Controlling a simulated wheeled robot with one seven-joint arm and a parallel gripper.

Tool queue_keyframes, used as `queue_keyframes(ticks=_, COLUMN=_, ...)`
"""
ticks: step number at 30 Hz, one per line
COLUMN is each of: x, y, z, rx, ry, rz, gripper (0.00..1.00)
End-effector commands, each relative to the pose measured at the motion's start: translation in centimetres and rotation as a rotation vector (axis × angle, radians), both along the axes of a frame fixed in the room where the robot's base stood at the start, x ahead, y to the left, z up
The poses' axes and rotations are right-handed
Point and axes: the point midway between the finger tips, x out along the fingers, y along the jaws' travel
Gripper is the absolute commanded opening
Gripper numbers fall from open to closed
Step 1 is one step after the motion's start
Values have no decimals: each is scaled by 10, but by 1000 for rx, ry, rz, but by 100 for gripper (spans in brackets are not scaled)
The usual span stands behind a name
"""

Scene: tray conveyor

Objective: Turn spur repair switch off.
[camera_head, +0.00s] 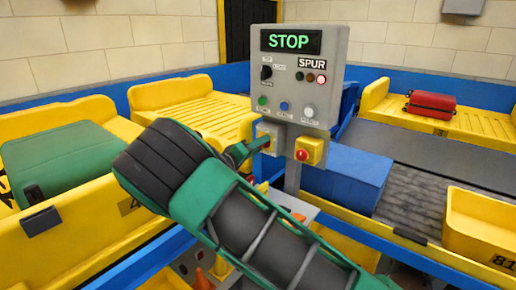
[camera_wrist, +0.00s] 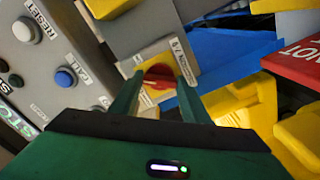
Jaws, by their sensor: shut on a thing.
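The spur control panel (camera_head: 296,70) is a grey box on a post, with a lit green STOP display and the word SPUR. A small grey switch box (camera_head: 270,129) hangs below its left side. In the wrist view, a red rotary knob (camera_wrist: 158,75) sits on a yellow plate with a partly readable label. My gripper (camera_head: 245,150) reaches this switch from the left. In the wrist view, the fingers of my gripper (camera_wrist: 158,92) are shut on the red knob, one on each side. The knob's exact angle is hard to tell.
A yellow box with a red button (camera_head: 309,151) is just right of the switch. Panel buttons include a blue one (camera_wrist: 64,77). Yellow trays flank the panel, holding a green case (camera_head: 62,155) and a red case (camera_head: 431,104). A blue case (camera_head: 346,178) lies behind the post.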

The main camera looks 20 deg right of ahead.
Motion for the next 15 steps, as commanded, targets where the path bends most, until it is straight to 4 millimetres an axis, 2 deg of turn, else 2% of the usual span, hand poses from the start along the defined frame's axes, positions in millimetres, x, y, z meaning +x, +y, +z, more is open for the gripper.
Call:
queue_keyframes(ticks=1, x=3, y=5, z=0, rx=-22, ry=32, rz=13, gripper=20)
queue_keyframes(ticks=15, x=3, y=5, z=-1, rx=-260, ry=359, rz=13, gripper=20)
